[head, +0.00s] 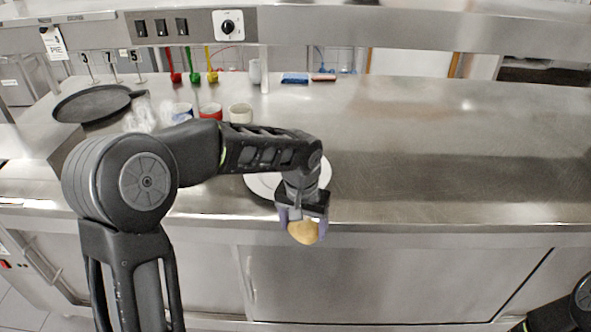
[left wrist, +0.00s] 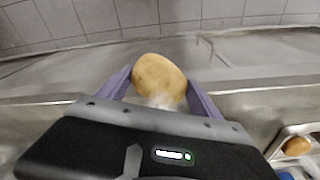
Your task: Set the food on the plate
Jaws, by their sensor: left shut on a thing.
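The food, a yellow-brown potato-like item (head: 303,232), is held between the purple fingers of my left gripper (head: 303,222). In the left wrist view the food (left wrist: 159,78) sits between the fingertips of the same gripper (left wrist: 160,92). The white plate (head: 262,186) lies on the steel counter near its front edge, partly hidden behind my left arm and wrist. In the head view the food appears below the plate, against the counter's front. My right gripper is not in view; only part of my right arm shows at the lower right.
Cups, including a red one (head: 210,112) and a cream one (head: 240,113), stand behind my left arm. A dark round pan (head: 92,103) is at the left. The counter's right side (head: 450,150) is clear. A tray with another brown item (left wrist: 298,146) shows in the left wrist view.

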